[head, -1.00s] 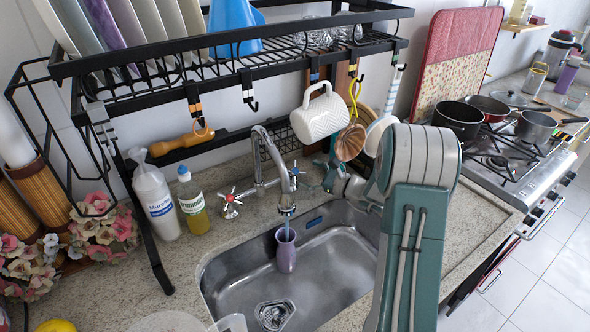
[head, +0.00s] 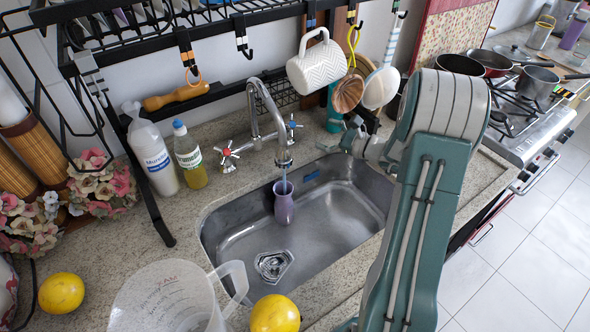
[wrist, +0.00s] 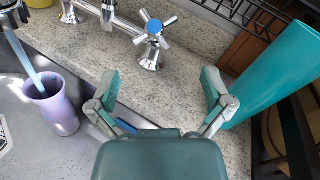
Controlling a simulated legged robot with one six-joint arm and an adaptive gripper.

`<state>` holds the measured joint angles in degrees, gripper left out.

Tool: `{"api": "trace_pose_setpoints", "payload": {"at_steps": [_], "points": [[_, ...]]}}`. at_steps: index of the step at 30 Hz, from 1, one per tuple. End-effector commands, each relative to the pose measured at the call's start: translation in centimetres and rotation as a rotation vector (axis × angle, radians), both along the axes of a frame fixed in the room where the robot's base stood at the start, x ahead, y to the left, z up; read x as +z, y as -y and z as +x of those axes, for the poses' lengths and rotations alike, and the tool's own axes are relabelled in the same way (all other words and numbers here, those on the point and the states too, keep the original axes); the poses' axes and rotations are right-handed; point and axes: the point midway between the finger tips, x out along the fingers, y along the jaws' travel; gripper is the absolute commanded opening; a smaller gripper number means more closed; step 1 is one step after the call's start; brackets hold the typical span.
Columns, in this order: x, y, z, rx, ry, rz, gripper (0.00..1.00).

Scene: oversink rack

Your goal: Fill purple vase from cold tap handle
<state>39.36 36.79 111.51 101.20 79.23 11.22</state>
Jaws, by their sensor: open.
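The purple vase (head: 284,208) stands upright in the sink under the faucet spout (head: 283,158); it also shows in the wrist view (wrist: 54,114). A bluish water stream (wrist: 22,56) runs from the spout into its mouth. The water level inside cannot be told. The cold tap handle (wrist: 154,27), a metal cross with a blue centre, is on the faucet's right side, also visible in the head view (head: 292,126). My gripper (wrist: 160,88) is open and empty, with its fingers apart from the handle and spread over the counter in front of it.
The red-marked handle (head: 227,157) is left of the faucet. A teal container (wrist: 276,75) stands right of my gripper. A mug (head: 322,62) and utensils hang above. A clear jug (head: 172,300) and lemons (head: 62,293) are on the near counter.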

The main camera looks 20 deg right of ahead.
Motion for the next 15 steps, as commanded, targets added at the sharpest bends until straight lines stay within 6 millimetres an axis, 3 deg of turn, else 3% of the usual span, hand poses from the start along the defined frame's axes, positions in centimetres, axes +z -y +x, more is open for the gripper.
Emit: {"api": "trace_pose_setpoints", "payload": {"at_steps": [15], "points": [[-0.42,-0.32,0.45,0.011,0.017,0.018,1.0]]}}
